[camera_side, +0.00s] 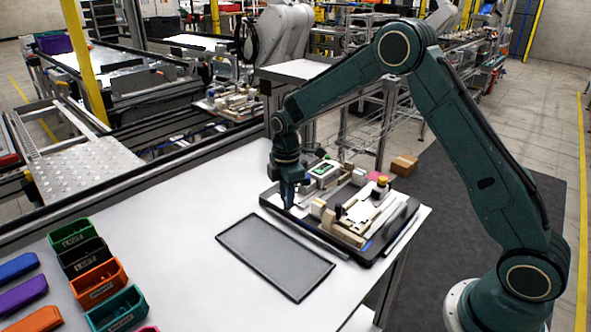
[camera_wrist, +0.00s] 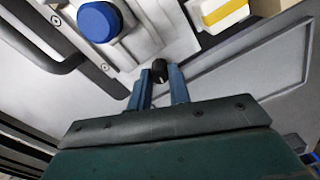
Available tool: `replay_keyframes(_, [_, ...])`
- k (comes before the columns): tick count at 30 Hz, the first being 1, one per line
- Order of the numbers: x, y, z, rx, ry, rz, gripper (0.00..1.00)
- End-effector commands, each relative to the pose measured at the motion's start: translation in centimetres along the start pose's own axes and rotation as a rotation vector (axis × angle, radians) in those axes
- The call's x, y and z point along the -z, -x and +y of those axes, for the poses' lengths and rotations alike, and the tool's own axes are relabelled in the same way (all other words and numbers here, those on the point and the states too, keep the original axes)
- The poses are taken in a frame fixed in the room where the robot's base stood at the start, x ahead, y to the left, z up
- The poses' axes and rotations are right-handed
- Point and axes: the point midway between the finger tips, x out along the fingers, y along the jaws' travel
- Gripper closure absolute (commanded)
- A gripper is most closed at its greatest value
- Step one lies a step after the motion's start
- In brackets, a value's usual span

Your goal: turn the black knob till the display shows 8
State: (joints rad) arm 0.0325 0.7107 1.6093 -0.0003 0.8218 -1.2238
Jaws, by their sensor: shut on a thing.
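The black knob (camera_wrist: 160,70) shows in the wrist view between the blue fingertips of my gripper (camera_wrist: 158,84). My gripper is shut on the knob. In the side view my gripper (camera_side: 287,196) points down at the left end of the pallet fixture (camera_side: 340,254), and the knob is hidden there. The display (camera_side: 324,169) shows green on a white box just right of my gripper. Its digits are too small to read. The display is not in the wrist view.
A blue round button (camera_wrist: 98,22) is close to the knob at upper left in the wrist view. An empty dark tray (camera_side: 275,257) lies in front of the fixture. Several coloured bins (camera_side: 90,257) stand at the left.

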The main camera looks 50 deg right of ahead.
Motion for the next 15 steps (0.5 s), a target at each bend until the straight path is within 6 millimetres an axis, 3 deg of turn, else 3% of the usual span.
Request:
replay_keyframes(8, [-0.02, 0.07, 0.02, -0.001, -0.002, 0.0, 1.0])
replay_keyframes(9, [-0.02, 0.07, 0.02, -0.001, -0.002, 0.0, 0.73])
replay_keyframes(10, [-0.02, 0.07, 0.02, -0.001, -0.002, 0.0, 0.67])
replay_keyframes(12, [-0.02, 0.06, 0.02, -0.001, -0.001, 0.0, 0.59])
replay_keyframes(15, [-0.01, 0.05, 0.02, -0.001, -0.001, 0.0, 0.59])
